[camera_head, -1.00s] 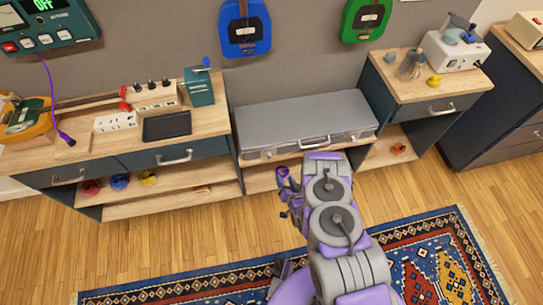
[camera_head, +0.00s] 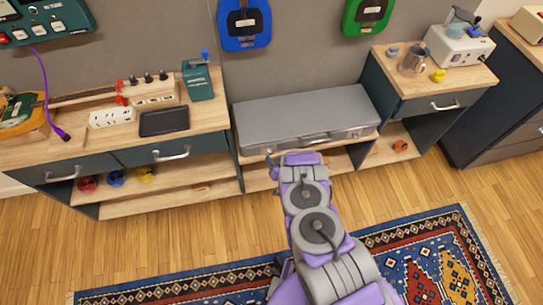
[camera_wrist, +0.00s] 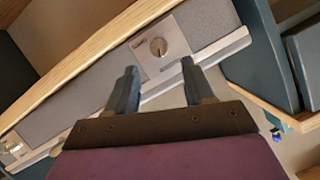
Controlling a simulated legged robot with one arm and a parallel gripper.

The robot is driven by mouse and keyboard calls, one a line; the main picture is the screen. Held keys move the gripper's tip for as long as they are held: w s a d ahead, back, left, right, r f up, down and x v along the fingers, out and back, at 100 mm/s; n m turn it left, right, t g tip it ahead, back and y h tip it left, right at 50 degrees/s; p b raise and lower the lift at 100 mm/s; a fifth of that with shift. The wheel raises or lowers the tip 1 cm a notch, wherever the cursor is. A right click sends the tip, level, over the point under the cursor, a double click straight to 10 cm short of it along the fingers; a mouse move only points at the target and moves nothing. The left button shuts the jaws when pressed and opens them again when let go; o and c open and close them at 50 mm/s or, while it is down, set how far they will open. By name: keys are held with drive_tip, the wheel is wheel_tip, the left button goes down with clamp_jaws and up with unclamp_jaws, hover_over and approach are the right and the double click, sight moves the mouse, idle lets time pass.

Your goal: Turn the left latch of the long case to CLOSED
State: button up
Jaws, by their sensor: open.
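The long grey case (camera_head: 300,112) lies flat in the low bay between two cabinets, its front facing me. In the wrist view a latch (camera_wrist: 158,46) shows on the case front (camera_wrist: 210,22): a square metal plate with a small round knob. The plate bears small lettering that I cannot read, so I cannot tell its setting. My gripper (camera_wrist: 159,68) is open and empty, its two fingers apart on either side of the plate's lower part in the picture. Contact is not visible. In the head view my arm hides most of the gripper near the case's front left.
A pale wooden edge (camera_wrist: 85,62) runs along the case front in the wrist view, and a teal panel (camera_wrist: 258,60) stands at right. The left cabinet (camera_head: 90,165) and right cabinet (camera_head: 420,105) flank the case. A patterned rug (camera_head: 430,262) lies on the floor.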

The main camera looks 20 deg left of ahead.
sight(270, 153)
drive_tip(key=shift+b+x, duration=0.6)
drive_tip(key=shift+x, duration=2)
drive_tip(key=shift+r, duration=0.1)
clamp_jaws()
drive_tip(key=shift+a+r+n+h+p, duration=0.25)
drive_tip(key=shift+n+h+p, duration=0.15)
drive_tip(key=shift+n+p, duration=0.45)
drive_tip(key=shift+s+a+f+n+t+h+p, duration=0.15)
drive_tip(key=shift+n+t+h+p, duration=0.2)
drive_tip(key=shift+n+t+h, duration=0.25)
unclamp_jaws()
